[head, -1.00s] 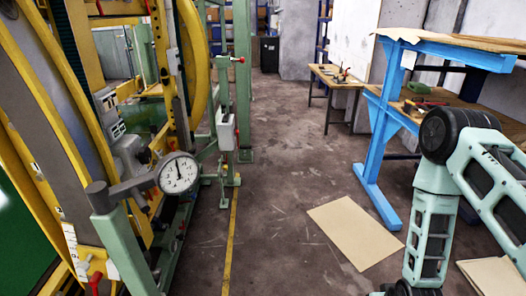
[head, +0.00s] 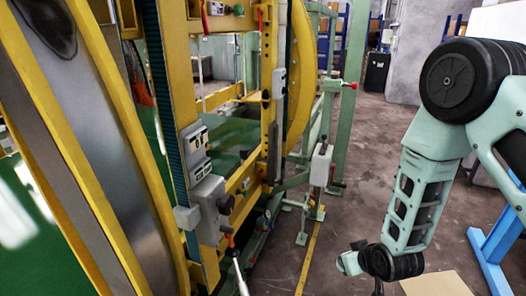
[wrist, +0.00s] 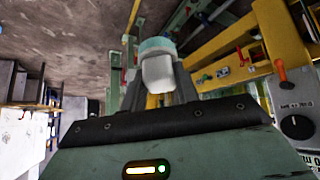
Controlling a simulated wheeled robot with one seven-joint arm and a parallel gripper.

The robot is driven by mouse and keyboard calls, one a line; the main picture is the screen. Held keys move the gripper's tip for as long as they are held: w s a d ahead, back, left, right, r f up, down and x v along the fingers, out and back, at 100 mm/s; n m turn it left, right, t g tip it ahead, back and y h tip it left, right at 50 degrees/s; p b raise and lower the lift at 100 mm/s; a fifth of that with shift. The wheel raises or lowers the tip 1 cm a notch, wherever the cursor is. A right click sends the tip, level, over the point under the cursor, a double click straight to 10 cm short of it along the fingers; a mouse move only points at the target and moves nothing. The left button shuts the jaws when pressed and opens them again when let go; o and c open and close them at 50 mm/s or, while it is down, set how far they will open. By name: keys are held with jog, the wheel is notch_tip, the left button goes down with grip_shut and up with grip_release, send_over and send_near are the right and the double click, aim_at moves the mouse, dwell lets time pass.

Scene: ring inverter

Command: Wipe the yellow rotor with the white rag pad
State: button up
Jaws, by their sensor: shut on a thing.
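The rotor (head: 98,130) is a big curved ring at the left of the head view, with yellow rims and a grey metal band between them. A dark patch shows on the band near the top. In the wrist view, my gripper (wrist: 157,85) is shut on the white rag pad (wrist: 157,72), a small white block with a teal top between the two fingers. The pad is clear of any surface there. In the head view my arm hangs at the right, well apart from the rotor, and the pad cannot be made out.
A yellow frame with grey control boxes (head: 208,205) stands right of the rotor. A green post stand (head: 320,165) is farther back. A blue table leg (head: 490,255) and a flat tan sheet (head: 437,284) are at lower right. Open floor lies between the stand and my arm.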

jog(key=s+a+r+n+y+p, duration=0.1)
jog(key=a+r+n+y+p, duration=0.15)
jog(key=a+r, duration=0.65)
jog(key=s+a+r+n+t+y+p, duration=0.1)
jog(key=a+r+n+y, duration=0.35)
jog(key=r, duration=0.75)
jog(key=s+a+r+n+y+p, duration=0.1)
jog(key=s+a+r+p, duration=0.1)
jog(key=a+r, duration=0.75)
jog(key=s+a+r+n+g+y+p, duration=0.2)
jog(key=s+a+r+n+g+y, duration=0.15)
jog(key=s+r, duration=0.8)
jog(key=s+a+r+n+g+y+p, duration=0.25)
jog(key=s+a+r+y, duration=0.35)
jog(key=r, duration=1)
jog(key=shift+n+t+h, duration=0.3)
jog(key=shift+h, duration=0.55)
jog(key=shift+w+a+f+b, duration=0.1)
jog(key=shift+a+f, duration=0.35)
jog(key=shift+a, duration=0.3)
jog(key=shift+w+a+f+b, duration=0.15)
jog(key=shift+a+f, duration=0.35)
jog(key=shift+a, duration=0.3)
jog(key=shift+s+a+f+b, duration=0.1)
jog(key=shift+a+f, duration=0.35)
jog(key=shift+a, duration=0.3)
